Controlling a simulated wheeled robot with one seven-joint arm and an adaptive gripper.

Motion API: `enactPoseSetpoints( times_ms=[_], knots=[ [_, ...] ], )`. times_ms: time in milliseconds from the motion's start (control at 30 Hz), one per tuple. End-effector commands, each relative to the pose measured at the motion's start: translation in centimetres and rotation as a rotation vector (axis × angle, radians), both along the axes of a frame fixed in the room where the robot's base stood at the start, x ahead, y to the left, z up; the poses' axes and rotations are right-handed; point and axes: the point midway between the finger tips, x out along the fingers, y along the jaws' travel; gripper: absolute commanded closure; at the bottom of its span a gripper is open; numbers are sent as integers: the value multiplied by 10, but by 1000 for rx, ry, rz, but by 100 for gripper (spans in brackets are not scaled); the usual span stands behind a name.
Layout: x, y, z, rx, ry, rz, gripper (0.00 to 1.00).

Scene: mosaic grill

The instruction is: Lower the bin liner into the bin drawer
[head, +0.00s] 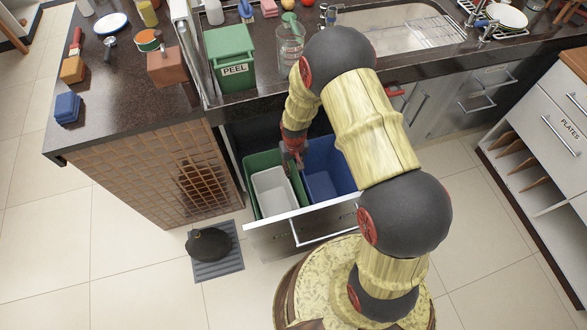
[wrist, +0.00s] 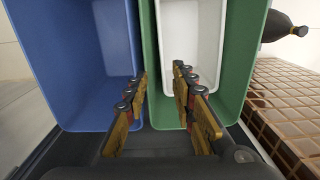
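The bin drawer (head: 300,225) is pulled open below the counter. It holds a green bin (head: 252,172) on the left and a blue bin (head: 330,170) on the right. The white bin liner (head: 272,190) sits inside the green bin; it also shows in the wrist view (wrist: 192,40). My gripper (head: 295,157) is at the back of the drawer, near the liner's rear corner. In the wrist view its fingers (wrist: 161,72) are apart, one over the blue bin's side and one over the liner's side. Whether they touch a wall is unclear.
A green PEEL caddy (head: 231,62) and a glass jar (head: 289,45) stand on the counter above the drawer. A dark round object (head: 208,244) lies on a grey mat on the floor left of the drawer. A lattice panel (head: 150,175) borders the drawer's left.

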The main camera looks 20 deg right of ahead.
Motion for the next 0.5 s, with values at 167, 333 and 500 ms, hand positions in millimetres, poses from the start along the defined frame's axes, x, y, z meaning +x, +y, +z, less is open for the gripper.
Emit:
enactPoseSetpoints(
  times_ms=[167, 333, 500],
  knots=[
    [2, 0, 29, 0, -6, 0, 74],
    [2, -1, 65, 0, -5, 0, 74],
    [2, -1, 94, 0, -4, 0, 74]
  ],
)
